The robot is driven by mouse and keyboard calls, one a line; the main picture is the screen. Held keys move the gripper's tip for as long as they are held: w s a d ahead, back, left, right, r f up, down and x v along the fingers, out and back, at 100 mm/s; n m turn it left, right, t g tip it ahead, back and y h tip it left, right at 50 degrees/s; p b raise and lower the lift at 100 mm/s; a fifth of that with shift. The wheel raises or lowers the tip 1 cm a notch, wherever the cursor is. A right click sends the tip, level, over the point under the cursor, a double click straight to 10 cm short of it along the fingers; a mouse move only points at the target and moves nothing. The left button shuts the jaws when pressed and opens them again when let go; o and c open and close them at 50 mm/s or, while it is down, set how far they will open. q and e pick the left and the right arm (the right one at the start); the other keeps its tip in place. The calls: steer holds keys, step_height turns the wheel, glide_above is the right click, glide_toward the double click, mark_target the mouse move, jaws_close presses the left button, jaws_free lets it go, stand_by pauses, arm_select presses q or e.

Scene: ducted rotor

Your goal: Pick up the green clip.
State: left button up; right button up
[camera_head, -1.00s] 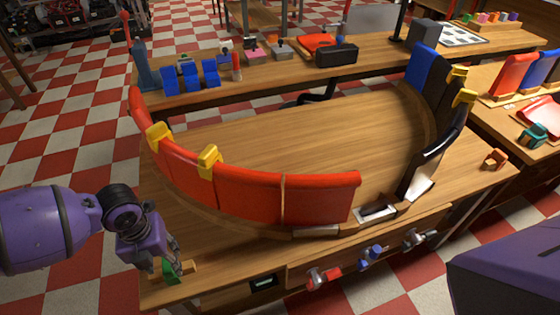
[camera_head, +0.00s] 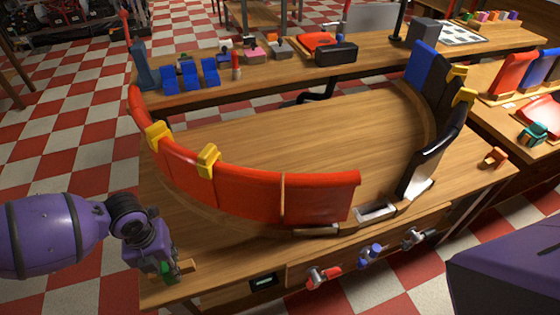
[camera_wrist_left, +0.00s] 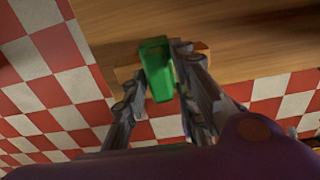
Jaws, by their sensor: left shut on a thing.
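The green clip (camera_head: 168,272) is at the near left corner of the wooden bench, largely hidden by my left gripper in the head view. The wrist view shows the clip (camera_wrist_left: 157,68) between the two fingers. My left gripper (camera_head: 166,266) points down and is shut on the clip; it also shows in the left wrist view (camera_wrist_left: 160,80). A small wooden block (camera_head: 186,266) lies right at the clip; I cannot tell whether they touch. My right gripper is not in view.
A curved wall of red panels (camera_head: 245,193) with yellow clips (camera_head: 208,160) stands on the bench (camera_head: 300,135), right of my left gripper. Red, blue and grey clamps (camera_head: 370,254) sit along the front edge. An orange clip (camera_head: 494,157) lies at the right.

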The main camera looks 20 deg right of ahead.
mark_target(165, 264)
arm_select(q)
steer(key=shift+r, duration=0.15)
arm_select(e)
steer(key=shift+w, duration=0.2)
arm_select(q)
steer(key=shift+r, duration=0.25)
step_height(165, 264, up, 2)
steer(key=shift+w+r, duration=0.1)
steer(key=shift+r, duration=0.05)
steer(key=s+d+r+p, duration=0.1)
steer(key=s+d+r, duration=0.1)
steer(key=d+r, duration=0.4)
steer(key=s+d+r+p, duration=0.2)
steer(key=s+d+r, duration=0.1)
steer(key=d+r, duration=0.4)
step_height(165, 264, up, 2)
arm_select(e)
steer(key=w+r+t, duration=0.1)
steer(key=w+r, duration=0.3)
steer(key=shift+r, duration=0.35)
arm_select(q)
steer(key=shift+s, duration=0.1)
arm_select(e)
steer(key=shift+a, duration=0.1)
